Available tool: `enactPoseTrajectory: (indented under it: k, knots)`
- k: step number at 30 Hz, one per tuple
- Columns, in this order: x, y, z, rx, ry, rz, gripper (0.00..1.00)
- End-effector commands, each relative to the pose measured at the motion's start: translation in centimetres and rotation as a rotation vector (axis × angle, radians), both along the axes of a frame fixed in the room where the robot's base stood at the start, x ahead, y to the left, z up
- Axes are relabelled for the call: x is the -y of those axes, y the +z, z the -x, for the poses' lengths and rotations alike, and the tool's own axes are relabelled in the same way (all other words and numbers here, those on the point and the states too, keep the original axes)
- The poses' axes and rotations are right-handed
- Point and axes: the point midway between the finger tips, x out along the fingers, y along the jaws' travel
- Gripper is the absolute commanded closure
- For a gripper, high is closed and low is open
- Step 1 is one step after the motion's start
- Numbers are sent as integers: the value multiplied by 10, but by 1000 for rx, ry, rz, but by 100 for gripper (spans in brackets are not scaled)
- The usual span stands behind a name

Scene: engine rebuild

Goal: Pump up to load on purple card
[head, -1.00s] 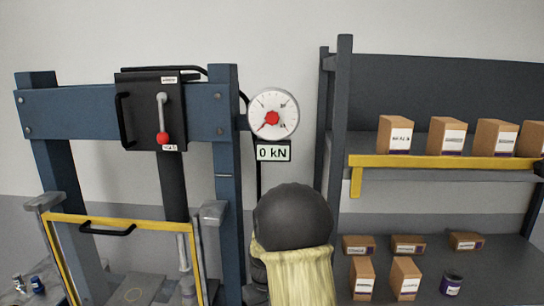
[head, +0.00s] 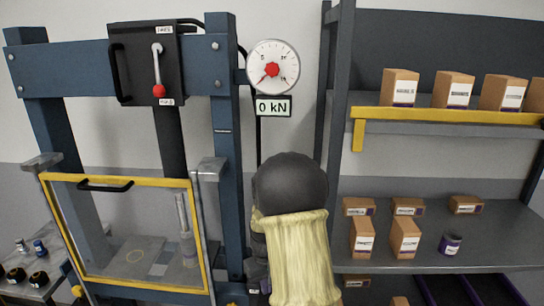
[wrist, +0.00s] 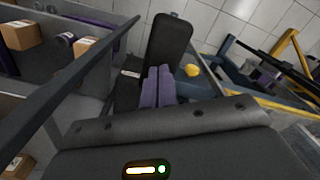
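The blue press frame (head: 222,130) stands at the left in the head view. Its round gauge (head: 273,67) has a red hub, and the readout (head: 273,107) below shows 0 kN. A black panel (head: 130,65) carries a lever with a red knob (head: 159,91). A yellow-framed clear guard (head: 120,284) covers the press opening. In the wrist view my gripper (wrist: 158,87) has its purple-grey fingers together, with nothing visible between them. A dark upright part (wrist: 168,45) lies just beyond them; contact is unclear. I cannot make out a purple card or a pump handle.
A grey shelf (head: 460,252) with several labelled boxes (head: 400,87) stands at the right. A bench (head: 22,290) with small parts is at the lower left. My yellow-sleeved arm blocks the middle of the head view. A yellow round thing (wrist: 191,70) shows beyond the fingers.

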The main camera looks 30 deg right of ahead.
Motion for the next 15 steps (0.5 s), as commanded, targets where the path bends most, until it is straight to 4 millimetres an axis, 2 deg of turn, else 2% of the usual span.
enactPoseTrajectory:
  k: [1, 15]
  knots:
    - [0, -8, 0, 0, 0, 0, 100]
    - [0, -50, 0, -1, 0, 0, 100]
